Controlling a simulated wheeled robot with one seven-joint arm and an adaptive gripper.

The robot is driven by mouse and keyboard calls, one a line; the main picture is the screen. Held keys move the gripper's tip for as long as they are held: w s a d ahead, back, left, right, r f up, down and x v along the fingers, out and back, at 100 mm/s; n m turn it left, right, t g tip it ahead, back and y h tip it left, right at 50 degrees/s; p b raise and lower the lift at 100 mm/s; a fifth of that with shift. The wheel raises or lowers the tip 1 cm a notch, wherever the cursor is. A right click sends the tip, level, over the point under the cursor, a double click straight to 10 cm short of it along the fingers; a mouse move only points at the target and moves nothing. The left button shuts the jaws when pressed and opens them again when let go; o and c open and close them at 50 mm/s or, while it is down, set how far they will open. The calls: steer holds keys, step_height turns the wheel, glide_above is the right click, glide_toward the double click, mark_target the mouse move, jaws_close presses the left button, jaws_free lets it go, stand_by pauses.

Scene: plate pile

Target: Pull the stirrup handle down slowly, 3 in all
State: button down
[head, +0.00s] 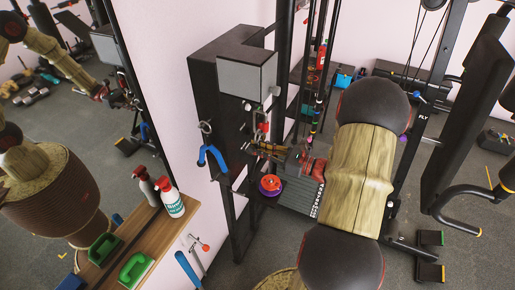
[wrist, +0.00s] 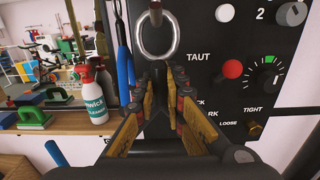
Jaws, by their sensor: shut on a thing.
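My gripper (head: 272,150) is at the dark wall-mounted unit, left of the weight machine's cables. In the wrist view its two yellow-and-dark fingers (wrist: 160,100) are close together, just below a metal ring (wrist: 158,52). They are shut on the stirrup handle, which hangs at the front of the panel. The ring is the part that shows clearly; the gripped part is hidden between the fingers. The control panel (wrist: 262,35) behind it carries the words TAUT, TIGHT and LOOSE, a red button, a white button and a knob.
A blue handle (head: 212,155) hangs left of my gripper. A mirror fills the left. A weight machine (head: 440,150) stands right.

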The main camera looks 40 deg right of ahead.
mark_target(260, 167)
steer(key=shift+f, duration=0.2)
steer(key=shift+f+b, duration=0.7)
steer(key=shift+f, duration=0.45)
steer(key=shift+f+b, duration=0.7)
steer(key=shift+f, duration=0.45)
steer(key=shift+f+b, duration=0.65)
steer(key=shift+f, duration=0.45)
steer(key=shift+f+b, duration=0.7)
steer(key=shift+f, duration=0.55)
